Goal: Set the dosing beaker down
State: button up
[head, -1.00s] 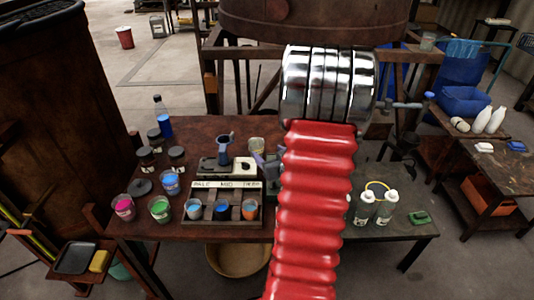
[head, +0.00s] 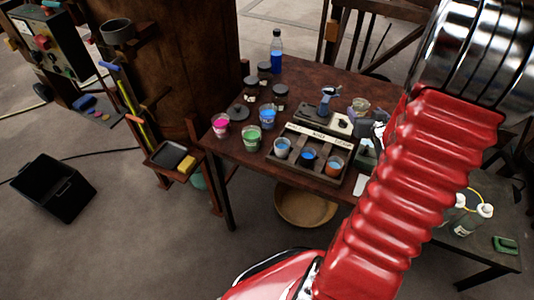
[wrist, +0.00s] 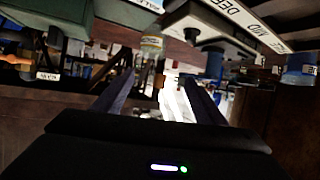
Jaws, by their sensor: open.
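A small clear beaker (head: 360,106) stands upright at the back right of the brown table (head: 240,87). It seems to show upside down in the wrist view (wrist: 152,44), ahead of my fingers and apart from them. I cannot tell for sure that it is the dosing beaker. My gripper (wrist: 158,97) is open, with nothing between its two dark fingers. In the head view my red sleeved arm hides most of the gripper and the table's right side.
A labelled rack (head: 292,163) holds cups of blue and orange liquid. Pink (head: 221,125) and green (head: 252,138) cups stand left of it. A blue bottle (head: 276,55) is at the back. A black bin (head: 53,188) sits on otherwise open floor at left.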

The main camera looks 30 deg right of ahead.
jog(key=w+a+r+n+g+y, duration=0.1)
jog(key=a+r, duration=0.4)
jog(key=a, duration=0.5)
jog(key=w+a+r+n+g+y, duration=0.1)
jog(key=a+r+g, duration=0.1)
jog(key=a+r, duration=0.6)
jog(key=s+a+n+g+y, duration=0.1)
jog(key=s+a, duration=0.4)
jog(key=a, duration=0.3)
jog(key=s+a+r+n+g+y, duration=0.1)
jog(key=s+a, duration=0.3)
jog(key=a, duration=0.4)
jog(key=s+a+n+g+y, duration=0.1)
jog(key=s+a+y, duration=0.1)
jog(key=s+a, duration=0.3)
jog(key=a, duration=0.3)
jog(key=shift+s+a+r+y, duration=0.3)
jog(key=shift+o, duration=0.5)
